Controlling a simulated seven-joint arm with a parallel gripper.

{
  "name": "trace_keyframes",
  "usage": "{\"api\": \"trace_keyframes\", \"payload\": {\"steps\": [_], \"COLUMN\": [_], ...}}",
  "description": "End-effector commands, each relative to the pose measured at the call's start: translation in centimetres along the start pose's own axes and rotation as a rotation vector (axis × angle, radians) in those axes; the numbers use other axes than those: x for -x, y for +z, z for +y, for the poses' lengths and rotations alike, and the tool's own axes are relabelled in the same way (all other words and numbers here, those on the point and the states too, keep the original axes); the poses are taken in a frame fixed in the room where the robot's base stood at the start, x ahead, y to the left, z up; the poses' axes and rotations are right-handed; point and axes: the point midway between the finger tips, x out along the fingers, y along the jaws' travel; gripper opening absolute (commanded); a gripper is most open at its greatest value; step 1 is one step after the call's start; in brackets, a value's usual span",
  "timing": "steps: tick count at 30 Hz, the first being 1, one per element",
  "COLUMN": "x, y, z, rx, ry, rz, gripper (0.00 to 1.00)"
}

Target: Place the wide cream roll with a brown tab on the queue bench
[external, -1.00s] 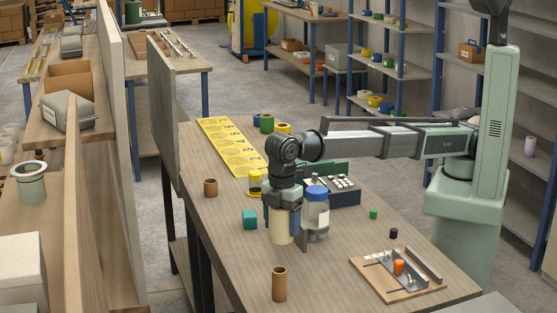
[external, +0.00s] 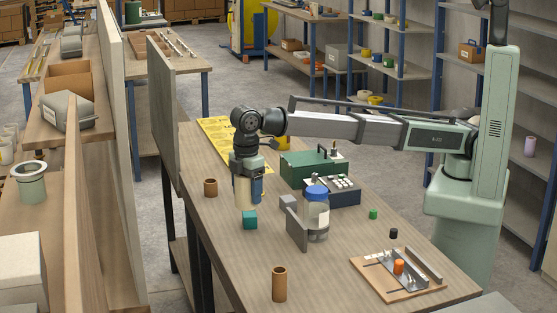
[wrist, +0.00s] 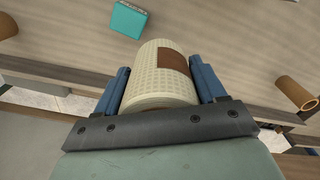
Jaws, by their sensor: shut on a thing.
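My gripper (external: 247,178) is shut on the wide cream roll (external: 243,194), which hangs upright below it near the left edge of the wooden bench (external: 225,250). In the wrist view the cream roll (wrist: 150,85) is between the two blue fingers, and its brown tab (wrist: 174,61) faces the camera. The roll appears above the bench, just behind a teal block (external: 250,220). Which surface is the queue bench is not labelled in view. A yellow numbered mat (external: 212,130) lies at the bench's far end, partly hidden by my arm.
A green box (external: 305,170) and a dark rack (external: 340,192) are behind the jar. A tall partition (external: 163,110) borders the left side.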

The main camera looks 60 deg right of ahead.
Motion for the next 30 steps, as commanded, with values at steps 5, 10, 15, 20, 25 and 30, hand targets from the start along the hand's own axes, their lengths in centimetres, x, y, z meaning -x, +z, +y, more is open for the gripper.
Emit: {"api": "trace_keyframes", "payload": {"steps": [5,10,15,20,25,30], "x": [-0.4,-0.9,-1.3,-1.8,-2.2,-2.8], "y": [2.1,4.5,7.4,10.5,14.2,18.3], "z": [7.3,13.8,20.1,26.0,32.0,37.9], "rx": [-0.089,-0.171,-0.251,-0.328,-0.408,-0.490], "ry": [0.000,0.000,0.000,0.000,0.000,0.000], "rz": [0.000,0.001,0.000,0.000,0.000,0.000], "gripper": [0.37,0.37,0.37,0.37,0.37,0.37]}}
